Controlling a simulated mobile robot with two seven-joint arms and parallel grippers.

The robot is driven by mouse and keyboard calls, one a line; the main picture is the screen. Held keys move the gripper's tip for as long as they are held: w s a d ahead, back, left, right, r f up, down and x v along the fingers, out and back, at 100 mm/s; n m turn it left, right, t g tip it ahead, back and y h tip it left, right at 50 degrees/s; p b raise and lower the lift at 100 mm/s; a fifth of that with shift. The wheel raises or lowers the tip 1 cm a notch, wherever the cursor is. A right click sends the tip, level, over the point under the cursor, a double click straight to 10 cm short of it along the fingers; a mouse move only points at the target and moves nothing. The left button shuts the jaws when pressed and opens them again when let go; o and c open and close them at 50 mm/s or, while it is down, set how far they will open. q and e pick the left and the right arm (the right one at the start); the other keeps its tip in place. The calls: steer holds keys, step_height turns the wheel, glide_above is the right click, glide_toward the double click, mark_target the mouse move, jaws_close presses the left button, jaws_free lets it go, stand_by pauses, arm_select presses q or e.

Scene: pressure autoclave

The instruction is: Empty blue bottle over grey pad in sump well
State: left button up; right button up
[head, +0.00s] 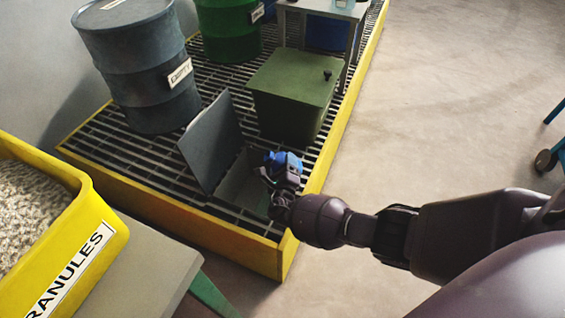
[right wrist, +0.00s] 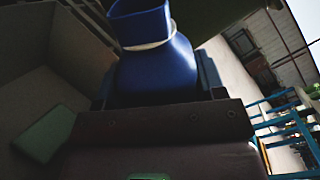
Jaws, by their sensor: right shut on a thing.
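The blue bottle (head: 287,159) is in my right gripper (head: 281,176), above the right side of the open sump well (head: 238,187) in the grated floor. In the right wrist view the bottle (right wrist: 157,68) sits between the jaws, with a pale ring around its neck and its neck pointing away from the palm. I cannot tell its exact tilt or whether liquid leaves it. The well's inside looks pale grey-green; I cannot pick out the grey pad surely, as the gripper and bottle hide part of the well. My left gripper is not in view.
A dark hinged lid (head: 211,142) stands open left of the well. A green box (head: 291,92) stands behind it. A grey drum (head: 140,62) and a green drum (head: 229,28) stand on the grating. A yellow rim (head: 262,257) edges it. A yellow granules bin (head: 95,235) is at left.

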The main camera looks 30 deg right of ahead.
steer(key=n, duration=0.2)
steer(key=f+n, duration=0.1)
steer(key=n, duration=0.1)
steer(key=shift+s+d, duration=0.1)
steer(key=shift+d, duration=0.1)
steer(key=shift+f+n, duration=0.6)
steer(key=shift+n, duration=0.5)
steer(key=shift+a+n, duration=0.1)
steer(key=shift+n, duration=0.5)
steer(key=shift+f, duration=0.1)
steer(key=shift+a+r+n+p, duration=0.1)
steer(key=shift+r+n+p, duration=0.25)
steer(key=shift+n+p, duration=0.05)
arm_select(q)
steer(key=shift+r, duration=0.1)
arm_select(e)
steer(key=shift+r, duration=0.1)
steer(key=shift+w+a+r+n, duration=0.1)
steer(key=shift+w+n, duration=0.1)
steer(key=shift+n, duration=0.1)
arm_select(q)
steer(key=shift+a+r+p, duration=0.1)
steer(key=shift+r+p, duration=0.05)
steer(key=shift+p, duration=0.25)
arm_select(e)
steer(key=shift+a+r+n, duration=0.1)
steer(key=shift+r+n, duration=0.2)
steer(key=shift+n, duration=0.4)
